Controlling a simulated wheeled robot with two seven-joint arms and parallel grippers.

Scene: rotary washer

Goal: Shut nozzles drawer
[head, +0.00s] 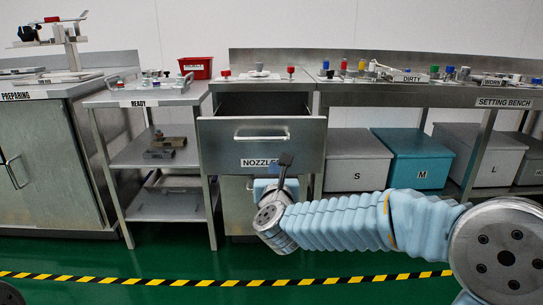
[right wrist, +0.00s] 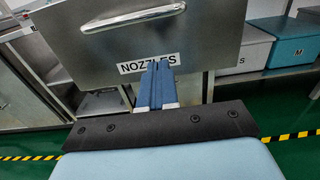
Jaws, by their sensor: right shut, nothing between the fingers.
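The nozzles drawer (head: 225,140) is a steel drawer with a bar handle and a "NOZZLES" label, in the middle of the head view. It stands open, with its dark inside showing above the front panel. My right gripper (head: 285,160) is shut and empty in front of the drawer's lower right part, beside the label. In the right wrist view the drawer front (right wrist: 205,40) fills the top, and the shut fingers (right wrist: 158,72) overlap the label's lower edge. I cannot tell whether they touch the panel. My left gripper is out of view.
A "READY" shelf cart (head: 104,102) stands left of the drawer, and a "PREPARING" cabinet (head: 50,160) farther left. Right are a grey S box (head: 350,160) and a teal M box (head: 415,155) under the setting bench (head: 450,100). The green floor (head: 150,255) in front is clear.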

